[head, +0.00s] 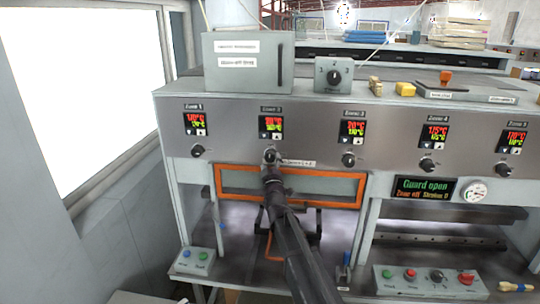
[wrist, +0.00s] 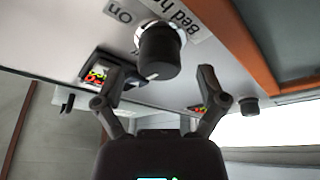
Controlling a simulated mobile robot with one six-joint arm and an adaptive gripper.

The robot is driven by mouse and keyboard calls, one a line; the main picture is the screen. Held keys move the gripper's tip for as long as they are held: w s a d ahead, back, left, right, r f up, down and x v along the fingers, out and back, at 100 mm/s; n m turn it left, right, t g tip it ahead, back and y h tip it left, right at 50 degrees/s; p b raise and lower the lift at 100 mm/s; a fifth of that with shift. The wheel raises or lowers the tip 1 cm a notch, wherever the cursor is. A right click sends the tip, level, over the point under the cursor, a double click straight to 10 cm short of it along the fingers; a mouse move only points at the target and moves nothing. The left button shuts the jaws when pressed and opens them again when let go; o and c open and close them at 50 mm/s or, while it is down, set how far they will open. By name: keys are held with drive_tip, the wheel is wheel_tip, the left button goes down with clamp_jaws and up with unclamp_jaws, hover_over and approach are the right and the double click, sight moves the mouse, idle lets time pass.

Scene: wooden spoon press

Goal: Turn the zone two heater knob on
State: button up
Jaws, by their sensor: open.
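The zone two heater knob (head: 270,155) is a dark round knob on the grey control panel, below the second display. My gripper (head: 271,168) covers much of it in the head view. In the wrist view the knob (wrist: 158,52) is a black cylinder with a short white mark on its lower edge. A printed "on" label (wrist: 118,14) lies beside it. My gripper (wrist: 162,82) is open, its two fingers spread to either side, with the knob ahead between and a little above the tips. I see no contact. The zone two display (head: 271,126) shows red and green digits.
Other zone knobs sit at left (head: 198,151) and right (head: 348,159) along the panel. An orange-framed guard (head: 335,203) is just below. A "Guard open" display (head: 424,189) is further right. A button box (head: 430,283) stands on the lower bench.

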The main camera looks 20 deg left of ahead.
drive_tip(key=shift+x, duration=1.3)
drive_tip(key=shift+c, duration=0.2)
drive_tip(key=c, duration=1.1)
drive_tip(key=shift+m, duration=0.5)
drive_tip(key=m+t+h, duration=0.1)
drive_tip(key=m, duration=0.1)
drive_tip(key=m+t+h, duration=0.1)
drive_tip(key=m, duration=0.2)
drive_tip(key=shift+r+m+b, duration=0.1)
drive_tip(key=shift+m+b, duration=0.2)
drive_tip(key=shift+b, duration=0.05)
drive_tip(key=m+h, duration=0.1)
drive_tip(key=m, duration=0.2)
drive_tip(key=m+h, duration=0.2)
drive_tip(key=m, duration=0.1)
drive_tip(key=shift+m+t, duration=0.3)
drive_tip(key=m+h, duration=0.2)
drive_tip(key=m, duration=0.1)
drive_tip(key=m+h+p, duration=0.1)
drive_tip(key=m, duration=0.3)
drive_tip(key=shift+r+h, duration=0.1)
drive_tip(key=shift+h, duration=0.3)
drive_tip(key=shift+m+g+h+p, duration=0.6)
drive_tip(key=shift+m+h, duration=0.1)
drive_tip(key=shift+m, duration=1.5)
